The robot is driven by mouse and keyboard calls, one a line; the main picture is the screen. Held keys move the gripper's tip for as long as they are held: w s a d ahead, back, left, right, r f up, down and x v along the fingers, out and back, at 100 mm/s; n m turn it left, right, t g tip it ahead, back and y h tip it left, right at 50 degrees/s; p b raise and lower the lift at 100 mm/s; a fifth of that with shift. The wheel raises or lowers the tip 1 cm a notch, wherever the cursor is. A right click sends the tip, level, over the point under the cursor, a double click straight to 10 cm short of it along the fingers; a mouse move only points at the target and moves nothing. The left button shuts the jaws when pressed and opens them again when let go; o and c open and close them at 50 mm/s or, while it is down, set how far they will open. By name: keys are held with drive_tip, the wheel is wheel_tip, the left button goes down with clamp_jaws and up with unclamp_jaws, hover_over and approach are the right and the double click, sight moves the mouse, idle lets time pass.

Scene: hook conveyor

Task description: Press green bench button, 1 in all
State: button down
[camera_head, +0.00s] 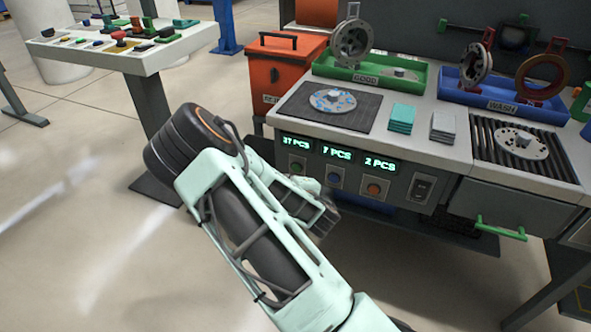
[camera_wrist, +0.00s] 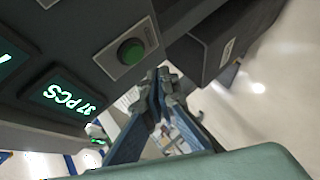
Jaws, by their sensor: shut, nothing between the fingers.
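The green bench button (camera_head: 297,168) is at the left end of a row on the bench's front panel, under the "37 PCS" display. In the wrist view the round green button (camera_wrist: 131,52) sits on a grey plate, fully visible. My gripper (camera_wrist: 160,80) is shut and empty; its fingertips appear just below and right of the button, near the plate's edge. They do not cover the button, and the exact gap to the panel cannot be told. In the head view the fingertips are largely hidden by my arm.
A blue button (camera_head: 335,180), an orange-red button (camera_head: 373,188) and a black switch (camera_head: 421,188) continue the row to the right. An orange bin (camera_head: 283,75) stands left of the bench. A control stand (camera_head: 125,45) is at upper left.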

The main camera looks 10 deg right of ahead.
drive_tip(key=shift+s+a, duration=0.45)
drive_tip(key=shift+s, duration=0.2)
drive_tip(key=shift+s+a, duration=0.45)
drive_tip(key=shift+s, duration=0.15)
